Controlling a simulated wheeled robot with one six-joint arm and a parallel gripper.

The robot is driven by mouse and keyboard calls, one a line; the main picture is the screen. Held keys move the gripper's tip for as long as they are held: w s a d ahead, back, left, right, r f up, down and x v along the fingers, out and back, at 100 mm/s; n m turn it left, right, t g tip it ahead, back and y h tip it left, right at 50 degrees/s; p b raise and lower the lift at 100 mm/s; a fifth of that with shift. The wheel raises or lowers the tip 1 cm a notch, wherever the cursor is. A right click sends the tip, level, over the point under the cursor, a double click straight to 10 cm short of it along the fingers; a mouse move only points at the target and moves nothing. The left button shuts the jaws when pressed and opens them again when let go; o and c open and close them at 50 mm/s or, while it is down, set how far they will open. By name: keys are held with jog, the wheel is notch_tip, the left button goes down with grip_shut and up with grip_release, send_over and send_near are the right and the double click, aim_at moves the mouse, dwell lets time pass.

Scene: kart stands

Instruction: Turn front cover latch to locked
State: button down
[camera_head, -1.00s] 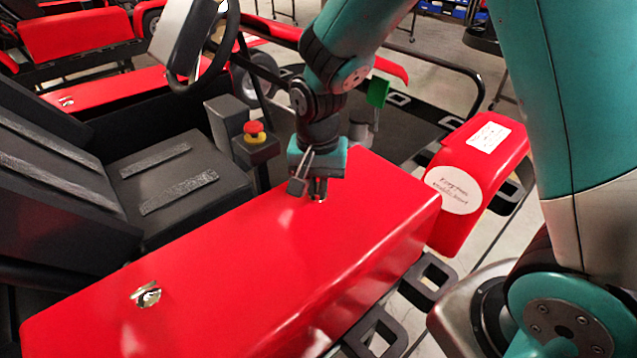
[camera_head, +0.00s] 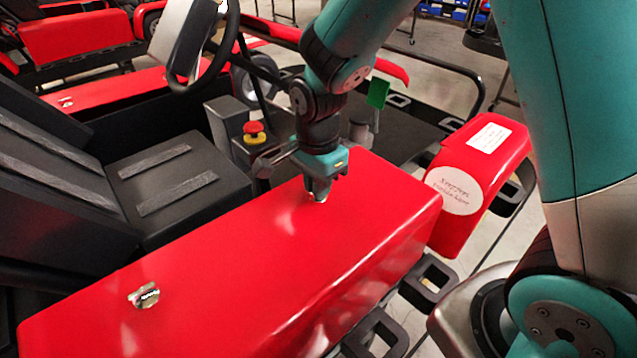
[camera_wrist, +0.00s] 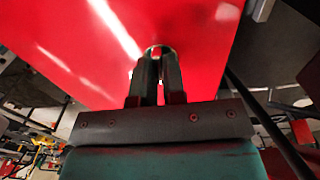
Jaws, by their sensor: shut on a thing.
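The long red side cover (camera_head: 250,255) of the kart lies across the middle of the head view. It has one silver latch (camera_head: 145,296) near its left end and the front cover latch (camera_head: 321,199) near its far right end. My gripper (camera_head: 318,194) points down at the front latch and is shut on it. In the wrist view the two dark fingers (camera_wrist: 158,72) meet at the round metal latch (camera_wrist: 158,50) on the red cover. The fingers hide most of the latch, so I cannot tell which way it is turned.
A red and yellow emergency stop button (camera_head: 254,131) on a dark box stands just behind my gripper. A black seat (camera_head: 165,175) and a steering wheel (camera_head: 200,40) are to the left. A red end piece (camera_head: 478,185) with labels is to the right.

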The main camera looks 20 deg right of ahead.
jog(key=shift+w+r, duration=0.1)
jog(key=shift+w, duration=0.05)
dwell(0.3)
jog(key=c, duration=1.2)
grip_release()
notch_tip(320, 180, up, 17)
jog(key=b, duration=0.3)
jog(key=shift+r, duration=0.2)
jog(key=s+a+f+n+y+b, duration=0.2)
jog(key=s+f+n, duration=0.2)
jog(key=s+n, duration=0.5)
jog(key=s+a+f+n+y+b, duration=0.2)
jog(key=s+f+n, duration=0.3)
jog(key=s+n, duration=0.4)
jog(key=n, duration=0.3)
jog(key=shift+s+a+f, duration=0.15)
jog(key=shift+s+f, duration=0.05)
jog(key=shift+s, duration=0.15)
